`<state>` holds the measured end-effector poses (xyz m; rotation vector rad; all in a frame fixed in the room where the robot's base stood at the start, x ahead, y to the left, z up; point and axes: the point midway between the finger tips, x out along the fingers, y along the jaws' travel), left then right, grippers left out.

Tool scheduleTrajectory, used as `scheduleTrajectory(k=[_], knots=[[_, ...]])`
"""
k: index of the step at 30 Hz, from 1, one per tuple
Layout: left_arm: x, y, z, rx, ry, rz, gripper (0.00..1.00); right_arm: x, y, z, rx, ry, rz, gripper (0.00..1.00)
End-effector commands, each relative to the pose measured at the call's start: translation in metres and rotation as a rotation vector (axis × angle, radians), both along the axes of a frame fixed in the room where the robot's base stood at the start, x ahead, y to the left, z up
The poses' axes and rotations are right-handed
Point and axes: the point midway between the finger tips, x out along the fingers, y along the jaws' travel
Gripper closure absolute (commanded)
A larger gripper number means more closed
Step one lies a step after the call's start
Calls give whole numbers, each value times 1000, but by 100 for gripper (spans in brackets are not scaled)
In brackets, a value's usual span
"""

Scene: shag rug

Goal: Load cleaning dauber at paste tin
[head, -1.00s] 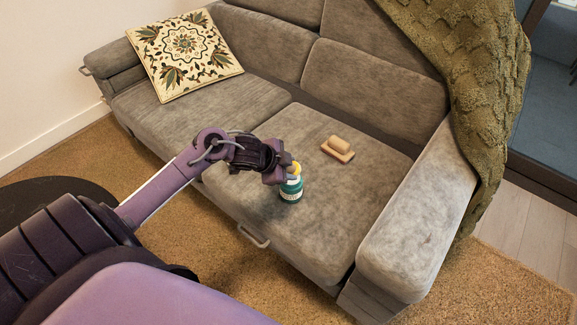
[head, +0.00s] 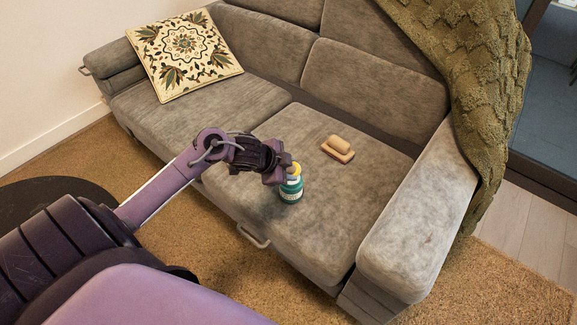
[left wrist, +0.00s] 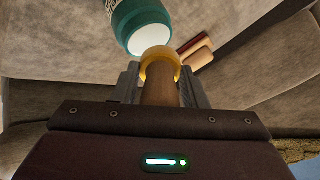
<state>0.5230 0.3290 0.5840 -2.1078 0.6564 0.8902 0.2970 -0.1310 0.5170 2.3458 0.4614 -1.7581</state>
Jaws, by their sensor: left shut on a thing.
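A green tin (head: 291,191) with a pale label stands on the right seat of the grey sofa. The left wrist view shows the tin (left wrist: 140,22) with its round white top facing me. My left gripper (head: 286,173) is just above the tin and shut on the cleaning dauber, which has a wooden handle (left wrist: 161,92) and a yellow head (left wrist: 160,58). The yellow head (head: 296,170) overlaps the tin's top in the head view. I cannot tell whether they touch. My right gripper is not in view.
A wooden brush (head: 338,149) lies on the seat behind and right of the tin. A patterned cushion (head: 185,52) rests at the sofa's left end. A green throw (head: 470,90) hangs over the right side. The seat around the tin is clear.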

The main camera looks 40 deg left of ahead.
Motion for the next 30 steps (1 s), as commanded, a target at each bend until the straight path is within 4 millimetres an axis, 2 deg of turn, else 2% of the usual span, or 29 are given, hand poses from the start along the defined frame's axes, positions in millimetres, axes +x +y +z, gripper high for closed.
scheduleTrajectory(k=[30], knots=[[0,0,-13,0,1,0,84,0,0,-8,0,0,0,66]])
